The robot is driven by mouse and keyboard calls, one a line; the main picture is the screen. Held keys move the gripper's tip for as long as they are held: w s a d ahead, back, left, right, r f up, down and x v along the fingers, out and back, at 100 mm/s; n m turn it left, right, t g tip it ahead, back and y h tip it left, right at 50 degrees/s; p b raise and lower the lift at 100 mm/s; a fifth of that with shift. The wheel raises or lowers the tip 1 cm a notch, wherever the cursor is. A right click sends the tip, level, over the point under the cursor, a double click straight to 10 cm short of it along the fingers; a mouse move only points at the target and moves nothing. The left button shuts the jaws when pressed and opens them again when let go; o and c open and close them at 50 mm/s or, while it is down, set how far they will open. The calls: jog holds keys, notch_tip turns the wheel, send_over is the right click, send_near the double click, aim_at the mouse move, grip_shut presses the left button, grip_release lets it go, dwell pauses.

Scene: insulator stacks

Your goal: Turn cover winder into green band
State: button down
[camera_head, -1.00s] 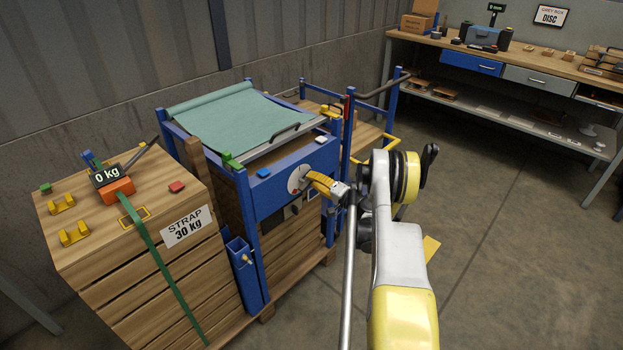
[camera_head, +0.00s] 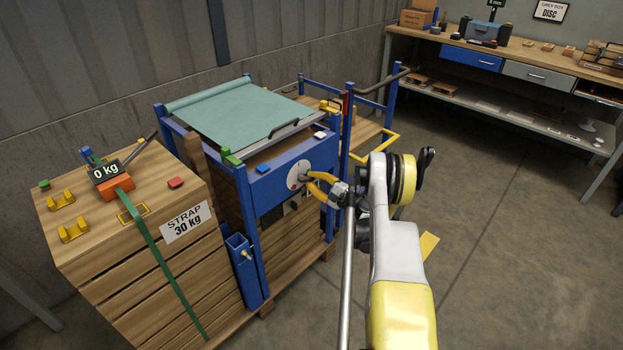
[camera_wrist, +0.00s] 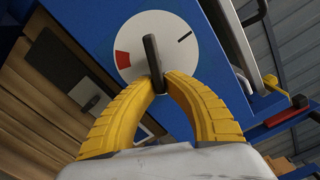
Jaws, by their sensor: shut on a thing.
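The cover winder is a white dial (camera_head: 293,182) with a dark handle, on the blue front panel (camera_head: 268,194) of the frame. In the wrist view the dial face (camera_wrist: 181,62) carries a red sector on its left and a black line at its upper right. I see no green band on the visible face; part is hidden by the handle and my fingers. My gripper (camera_wrist: 160,82) has its yellow fingers shut on the lower end of the dark handle (camera_wrist: 152,55). The handle stands nearly upright in that view. The green cover (camera_head: 240,115) lies over the frame's top.
Blue posts and a yellow rail (camera_head: 380,148) stand near my arm. A workbench (camera_head: 520,62) is at back right. The floor at right is clear.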

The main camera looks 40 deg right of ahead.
jog(key=shift+a+f+m, duration=0.1)
jog(key=shift+m, duration=0.2)
dwell(0.4)
jog(key=c, duration=1.5)
grip_release()
jog(key=s, duration=0.7)
jog(key=shift+s+d, duration=0.2)
jog(key=shift+d, duration=0.1)
